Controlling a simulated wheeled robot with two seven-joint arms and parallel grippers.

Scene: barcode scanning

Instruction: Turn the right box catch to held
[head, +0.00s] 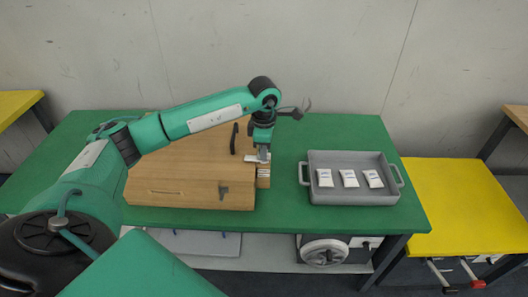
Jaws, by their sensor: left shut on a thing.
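The wooden box (160,172) sits on the green table, left of the middle. My left gripper (263,157) points down at the box's right edge, over a narrow wooden block (263,182). It is shut on a small white thing (251,158), perhaps a packet, partly hidden by the fingers. The gripper is apart from the dark front catch. The catch's exact setting is too small to tell. My right gripper is out of view.
A grey tray (350,198) with white packets (349,179) stands on the right of the green table (290,148). Table space between box and tray is clear. A yellow table (465,200) stands at the right. A shelf with a white wheel (325,252) is below.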

